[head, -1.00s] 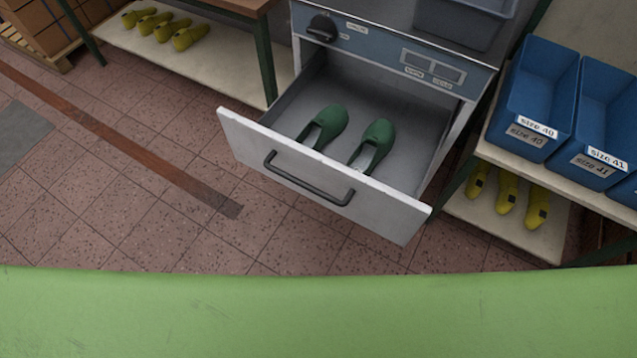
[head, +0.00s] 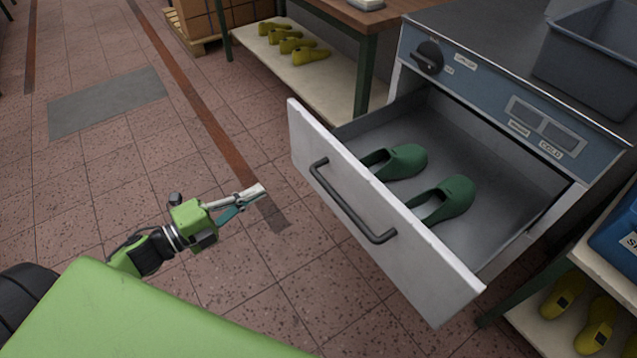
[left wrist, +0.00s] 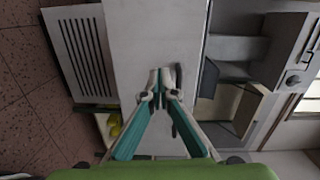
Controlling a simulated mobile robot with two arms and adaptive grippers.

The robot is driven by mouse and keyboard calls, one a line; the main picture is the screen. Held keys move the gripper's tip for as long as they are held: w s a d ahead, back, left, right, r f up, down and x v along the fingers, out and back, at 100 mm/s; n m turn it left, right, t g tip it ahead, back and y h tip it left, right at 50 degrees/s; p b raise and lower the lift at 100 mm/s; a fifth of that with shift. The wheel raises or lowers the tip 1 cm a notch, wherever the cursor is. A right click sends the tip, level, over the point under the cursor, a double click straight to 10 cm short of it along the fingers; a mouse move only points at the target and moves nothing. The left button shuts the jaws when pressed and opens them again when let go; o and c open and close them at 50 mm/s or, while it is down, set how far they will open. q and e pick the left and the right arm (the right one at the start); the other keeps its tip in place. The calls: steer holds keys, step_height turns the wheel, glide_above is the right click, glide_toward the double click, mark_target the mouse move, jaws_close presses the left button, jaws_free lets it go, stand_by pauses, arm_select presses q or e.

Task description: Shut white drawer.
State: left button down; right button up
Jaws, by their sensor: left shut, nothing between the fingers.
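The white drawer (head: 375,215) stands pulled out of a grey unit with a blue panel, its dark bar handle (head: 350,203) on the front. My right gripper is in neither view.
A bench with yellow lasts (head: 290,42) on its lower shelf stands left of the unit. A grey bin (head: 590,60) sits on top of the unit. A shelf with a blue bin (head: 615,235) and yellow lasts is at right. The tiled floor at left is clear.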

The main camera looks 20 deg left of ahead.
mark_target(313, 166)
arm_select(q)
steer(key=shift+m+h, duration=0.6)
steer(key=shift+m, duration=0.2)
steer(key=x, duration=0.4)
steer(key=d+r+x, duration=0.1)
steer(key=x, duration=0.4)
steer(key=s+x, duration=0.1)
steer(key=x, duration=0.4)
steer(key=shift+w+d+r+b, duration=0.15)
steer(key=shift+d+r+b, duration=0.05)
steer(key=shift+d+b, duration=0.2)
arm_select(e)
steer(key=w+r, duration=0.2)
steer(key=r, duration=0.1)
arm_select(q)
steer(key=shift+w+d, duration=0.1)
